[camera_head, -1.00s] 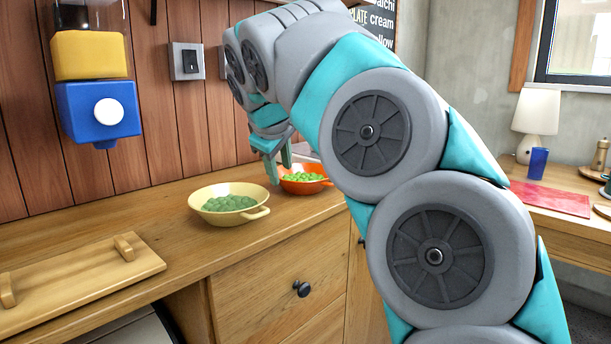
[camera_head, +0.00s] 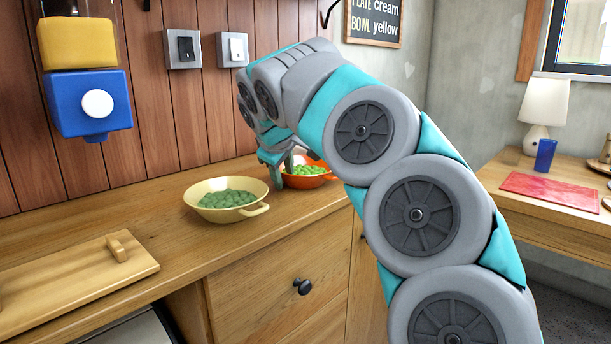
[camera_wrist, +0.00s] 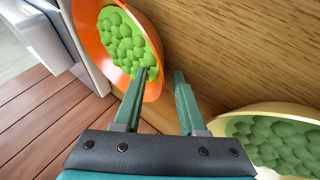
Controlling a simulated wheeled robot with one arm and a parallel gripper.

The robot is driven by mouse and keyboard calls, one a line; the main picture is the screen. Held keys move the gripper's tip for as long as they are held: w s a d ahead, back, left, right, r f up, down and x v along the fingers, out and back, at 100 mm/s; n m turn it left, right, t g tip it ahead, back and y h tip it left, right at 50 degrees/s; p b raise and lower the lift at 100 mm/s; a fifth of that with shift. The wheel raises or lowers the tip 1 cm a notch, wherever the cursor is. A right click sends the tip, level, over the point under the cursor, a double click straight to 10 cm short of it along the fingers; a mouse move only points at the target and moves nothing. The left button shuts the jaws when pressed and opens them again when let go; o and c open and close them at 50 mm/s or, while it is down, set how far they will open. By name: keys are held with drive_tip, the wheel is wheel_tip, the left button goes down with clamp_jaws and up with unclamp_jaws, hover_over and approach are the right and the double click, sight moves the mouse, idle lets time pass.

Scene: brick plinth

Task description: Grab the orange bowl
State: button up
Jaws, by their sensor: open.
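The orange bowl (camera_head: 306,181) stands on the wooden counter and holds light green round pieces; my arm partly covers it in the head view. In the wrist view the orange bowl (camera_wrist: 153,90) is at upper left, ahead of my gripper (camera_wrist: 162,75). My gripper is open, its two teal fingers apart. The left fingertip overlaps the bowl's near rim in the picture; I cannot tell whether it touches. The right finger is over bare wood. In the head view my gripper (camera_head: 277,172) is at the bowl's left side.
A cream yellow bowl (camera_head: 205,207) with darker green pieces stands to the left, close to my gripper; it also shows in the wrist view (camera_wrist: 222,122). A wooden board with handles (camera_head: 80,275) lies on the counter (camera_head: 150,222). A panelled wall is behind.

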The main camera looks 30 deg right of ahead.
drive_tip(key=shift+c, duration=0.2)
clamp_jaws()
idle(1.1)
